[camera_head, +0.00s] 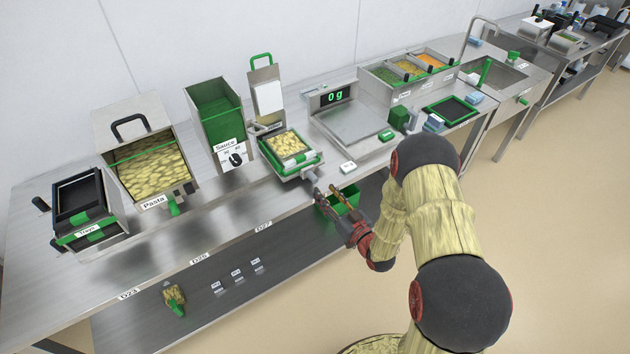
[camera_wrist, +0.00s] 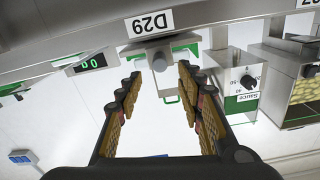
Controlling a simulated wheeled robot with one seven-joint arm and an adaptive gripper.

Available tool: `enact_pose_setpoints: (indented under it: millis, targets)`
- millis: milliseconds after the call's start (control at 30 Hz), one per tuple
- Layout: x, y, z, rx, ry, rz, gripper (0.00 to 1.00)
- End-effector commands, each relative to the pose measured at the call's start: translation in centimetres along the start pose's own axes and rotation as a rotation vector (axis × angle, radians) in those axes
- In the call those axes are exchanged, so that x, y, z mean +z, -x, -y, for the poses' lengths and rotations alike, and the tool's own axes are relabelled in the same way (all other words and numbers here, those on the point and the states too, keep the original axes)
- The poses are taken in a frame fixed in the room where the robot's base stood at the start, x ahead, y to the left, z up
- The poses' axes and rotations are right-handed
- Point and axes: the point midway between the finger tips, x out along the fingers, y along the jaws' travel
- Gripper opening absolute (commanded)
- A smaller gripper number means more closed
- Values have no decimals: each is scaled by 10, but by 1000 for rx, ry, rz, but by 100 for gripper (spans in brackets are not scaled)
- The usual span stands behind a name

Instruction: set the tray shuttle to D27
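The tray shuttle (camera_head: 291,173) is a steel and green carriage at the counter's front edge, holding a tray of pasta (camera_head: 287,145). Its round grey knob (camera_head: 311,177) points outward; in the wrist view the knob (camera_wrist: 159,62) lies between and just beyond my fingertips. My gripper (camera_head: 335,190) is open, with nothing between its pads; it also shows open in the wrist view (camera_wrist: 160,82). The D27 label (camera_head: 263,226) is on the front edge, left of the shuttle. The wrist view shows a D29 label (camera_wrist: 150,22) beside the knob.
Labels D25 (camera_head: 198,259) and D23 (camera_head: 129,294) lie farther left along the edge. The pasta bin (camera_head: 133,115), sauce dispenser (camera_head: 213,112) and scale (camera_head: 352,123) stand behind. A green bin (camera_head: 345,199) is below my gripper. The front edge left of the shuttle looks clear.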

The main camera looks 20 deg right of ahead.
Motion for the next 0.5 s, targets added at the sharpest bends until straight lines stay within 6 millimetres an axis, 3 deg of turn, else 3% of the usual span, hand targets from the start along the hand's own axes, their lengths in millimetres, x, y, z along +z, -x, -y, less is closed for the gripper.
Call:
enact_pose_setpoints:
  millis: [500]
  targets:
    - [2, -68, 0, -1, -1, 2, 38]
